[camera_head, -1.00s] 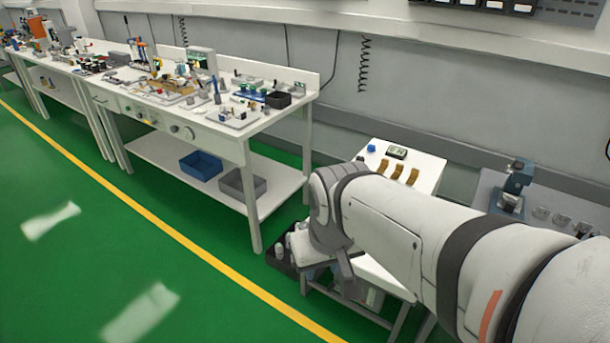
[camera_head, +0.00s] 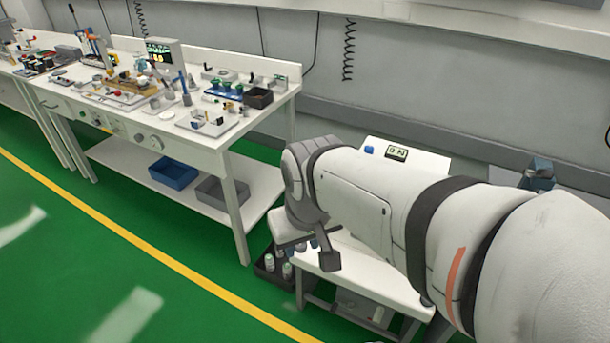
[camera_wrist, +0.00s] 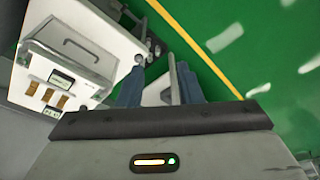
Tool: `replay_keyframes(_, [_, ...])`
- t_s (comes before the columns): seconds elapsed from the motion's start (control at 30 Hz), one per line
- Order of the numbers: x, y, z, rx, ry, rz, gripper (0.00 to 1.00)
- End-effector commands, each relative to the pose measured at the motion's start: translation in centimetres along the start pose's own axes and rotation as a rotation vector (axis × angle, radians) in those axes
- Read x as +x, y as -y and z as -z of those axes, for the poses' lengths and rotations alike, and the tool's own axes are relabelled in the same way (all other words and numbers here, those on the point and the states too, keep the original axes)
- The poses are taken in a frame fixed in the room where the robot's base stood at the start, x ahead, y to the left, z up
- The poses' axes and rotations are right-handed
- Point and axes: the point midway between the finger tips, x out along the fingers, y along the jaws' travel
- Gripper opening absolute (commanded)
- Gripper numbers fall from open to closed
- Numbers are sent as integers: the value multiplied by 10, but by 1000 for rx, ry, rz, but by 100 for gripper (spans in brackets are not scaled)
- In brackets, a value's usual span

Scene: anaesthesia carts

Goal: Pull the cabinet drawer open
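My gripper (camera_wrist: 160,72) shows in the wrist view as two blue-grey fingers with a clear gap between them. It is open and empty, with part of a white surface visible beyond the gap. In the head view my gripper (camera_head: 312,250) hangs low at the front left of a small white table (camera_head: 420,164), its fingers partly hidden. I cannot make out a cabinet drawer for certain. In the wrist view a grey panel-like piece with a long bar handle (camera_wrist: 72,47) lies beyond the fingers to the left, apart from them; I cannot tell whether it is a drawer front.
A white workbench (camera_head: 258,112) with crowded small parts stands at the left. A blue bin (camera_head: 173,173) and a grey bin (camera_head: 222,192) sit on its lower shelf. A black tray (camera_head: 268,268) with bottles is low beside the small table. Green floor (camera_head: 90,245) at the left is clear.

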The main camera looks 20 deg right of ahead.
Motion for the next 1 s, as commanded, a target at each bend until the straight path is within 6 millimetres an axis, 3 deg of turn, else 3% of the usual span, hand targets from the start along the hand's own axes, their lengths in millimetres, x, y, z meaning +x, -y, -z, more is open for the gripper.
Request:
replay_keyframes(0.23, [1,0,0,-2,2,-1,32])
replay_keyframes(0.37, [20,-9,-6,-69,60,-39,32])
replay_keyframes(0.47, [54,-34,-16,-207,181,-111,32])
replay_keyframes(0.7, [149,-111,-41,-786,694,-298,32])
replay_keyframes(0.87, [200,-162,-36,-1183,1086,-348,32])
replay_keyframes(1.0, [249,-196,-17,-1509,1441,-345,32])
